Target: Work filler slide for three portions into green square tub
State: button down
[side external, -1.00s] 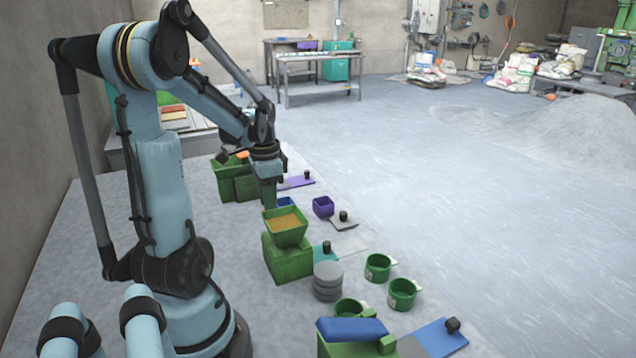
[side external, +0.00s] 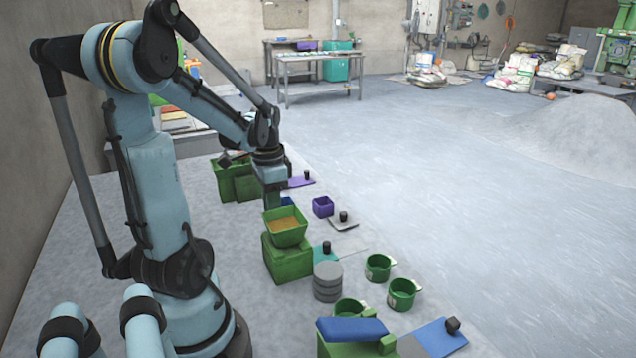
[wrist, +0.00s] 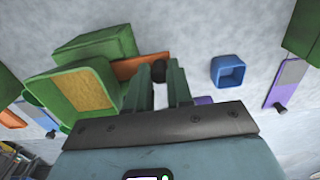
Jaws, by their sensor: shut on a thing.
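The filler is a green box (side external: 288,260) with a square hopper (side external: 285,228) of tan powder on top. In the wrist view the hopper (wrist: 85,97) is at the left. An orange slide (wrist: 125,68) shows beside it, partly behind my fingers. My gripper (side external: 272,203) is low behind the hopper, its tips hidden from the side. In the wrist view my gripper's fingers (wrist: 160,80) are on either side of a black knob (wrist: 159,68), shut on it. I cannot pick out a green square tub. A blue square tub (wrist: 228,70) stands right of my fingers.
A purple tub (side external: 322,206), slides with black knobs and round green cups (side external: 378,267) stand along the bench's right side. A grey disc stack (side external: 328,281) is in front of the filler. Another green box (side external: 235,182) is beyond my gripper.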

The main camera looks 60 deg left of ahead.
jog(key=c, duration=1.1)
grip_release()
jog(key=shift+r, duration=0.1)
jog(key=shift+r, duration=3.65)
jog(key=w+d+t, duration=0.2)
jog(key=w+d, duration=0.1)
jog(key=d, duration=0.5)
jog(key=w+d+f+t, duration=0.1)
jog(key=w+d+t, duration=0.1)
jog(key=d, duration=0.5)
jog(key=w+d+f+t, duration=0.1)
jog(key=w+d+t, duration=0.2)
jog(key=d, duration=0.5)
jog(key=shift+w+d, duration=0.3)
jog(key=shift+w, duration=0.1)
